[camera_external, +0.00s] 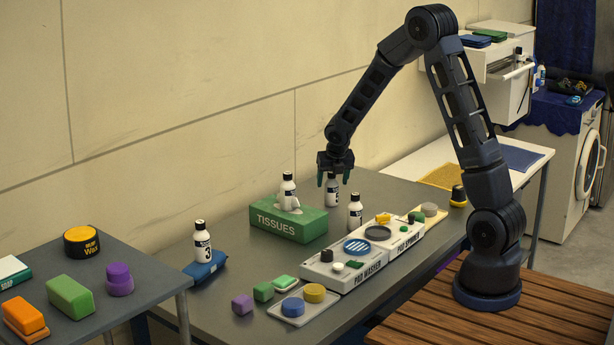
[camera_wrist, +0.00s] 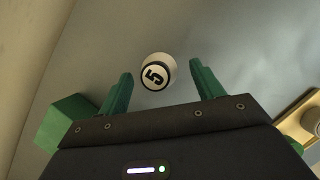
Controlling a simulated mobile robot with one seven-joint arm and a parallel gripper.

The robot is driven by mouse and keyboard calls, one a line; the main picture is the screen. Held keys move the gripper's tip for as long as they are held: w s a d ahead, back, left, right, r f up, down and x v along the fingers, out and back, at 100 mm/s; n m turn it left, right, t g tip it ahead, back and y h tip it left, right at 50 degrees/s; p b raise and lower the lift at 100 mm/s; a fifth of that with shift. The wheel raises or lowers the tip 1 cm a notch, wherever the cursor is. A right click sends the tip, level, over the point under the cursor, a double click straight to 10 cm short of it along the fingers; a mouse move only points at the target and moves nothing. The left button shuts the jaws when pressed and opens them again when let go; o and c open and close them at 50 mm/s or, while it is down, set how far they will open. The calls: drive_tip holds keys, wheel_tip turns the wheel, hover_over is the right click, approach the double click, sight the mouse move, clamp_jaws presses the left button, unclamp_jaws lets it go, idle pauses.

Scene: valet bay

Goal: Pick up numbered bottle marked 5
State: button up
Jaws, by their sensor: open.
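A white bottle with a round top label reading 5 (camera_wrist: 157,73) shows in the wrist view, centred between and just ahead of the fingertips. In the external view a white bottle with a dark cap (camera_external: 332,194) stands on the grey table right under my gripper (camera_external: 334,182), its top partly hidden by the fingers. My gripper also shows in the wrist view (camera_wrist: 162,70), with its green fingers spread on either side of the bottle and nothing held. I cannot tell how far the bottle's top reaches between the fingers.
A further bottle (camera_external: 355,211) stands close at right, by the pad washer (camera_external: 345,278). A bottle marked 3 (camera_external: 202,243) is on a blue pack (camera_external: 205,268).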

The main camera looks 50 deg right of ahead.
sight(333, 179)
drive_tip(key=shift+x, duration=1.55)
drive_tip(key=shift+c, duration=0.5)
drive_tip(key=c, duration=1.1)
drive_tip(key=shift+o, duration=0.2)
drive_tip(key=shift+r, duration=0.1)
